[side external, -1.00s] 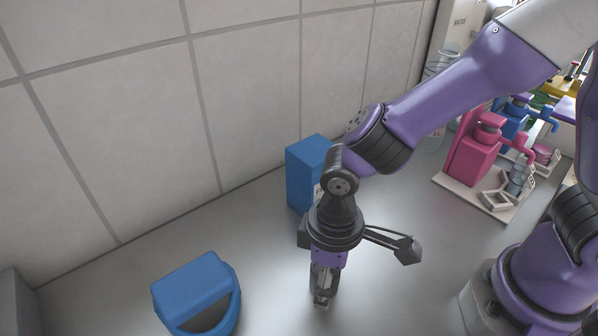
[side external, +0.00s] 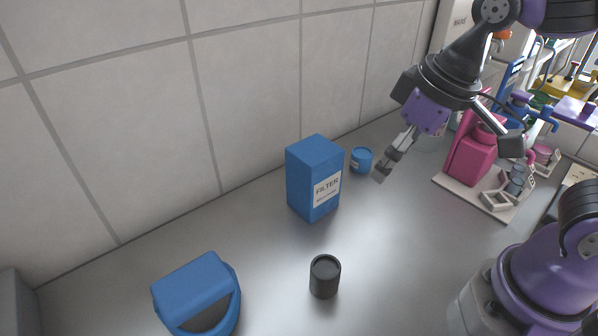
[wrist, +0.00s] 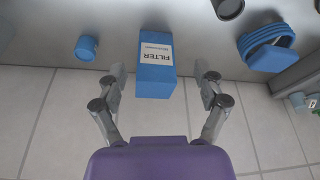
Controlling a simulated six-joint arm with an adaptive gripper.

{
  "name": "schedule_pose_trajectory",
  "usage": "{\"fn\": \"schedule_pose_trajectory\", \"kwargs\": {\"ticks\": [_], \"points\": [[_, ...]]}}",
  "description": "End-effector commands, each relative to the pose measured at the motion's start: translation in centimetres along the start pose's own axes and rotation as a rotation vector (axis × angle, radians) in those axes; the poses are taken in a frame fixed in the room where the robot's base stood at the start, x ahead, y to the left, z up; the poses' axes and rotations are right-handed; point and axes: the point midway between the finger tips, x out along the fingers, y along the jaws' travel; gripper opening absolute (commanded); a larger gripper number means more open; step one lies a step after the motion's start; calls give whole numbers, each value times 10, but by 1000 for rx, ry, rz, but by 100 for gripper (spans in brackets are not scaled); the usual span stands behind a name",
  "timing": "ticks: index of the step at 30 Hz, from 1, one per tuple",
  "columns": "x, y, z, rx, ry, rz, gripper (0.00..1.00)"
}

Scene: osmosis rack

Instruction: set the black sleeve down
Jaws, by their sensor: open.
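The black sleeve (side external: 324,277) stands upright on the grey bench in the side external view, with nothing touching it. It also shows at the top edge of the wrist view (wrist: 229,8), partly cut off. My gripper (side external: 383,176) is up and to the right of the sleeve, well apart from it, above the bench. In the wrist view my gripper's fingers (wrist: 163,75) are spread and empty, with the blue filter box seen between them in the picture.
The blue filter box (side external: 314,178) stands by the wall, with a small blue cap-like cylinder (side external: 361,160) beside it. A blue bin-like object (side external: 196,294) is at the lower left. Pink apparatus (side external: 474,158) stands on a pale base at the right. The bench around the sleeve is clear.

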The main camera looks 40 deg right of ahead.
Motion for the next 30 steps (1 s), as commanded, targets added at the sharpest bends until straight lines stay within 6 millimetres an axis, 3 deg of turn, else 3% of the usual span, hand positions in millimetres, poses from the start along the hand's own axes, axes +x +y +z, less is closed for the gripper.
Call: {"fn": "schedule_pose_trajectory", "kwargs": {"ticks": [3,7,30], "points": [[-11,33,15,127,113,51,81],[-15,48,25,192,175,86,81],[-15,51,26,202,185,93,81]]}}
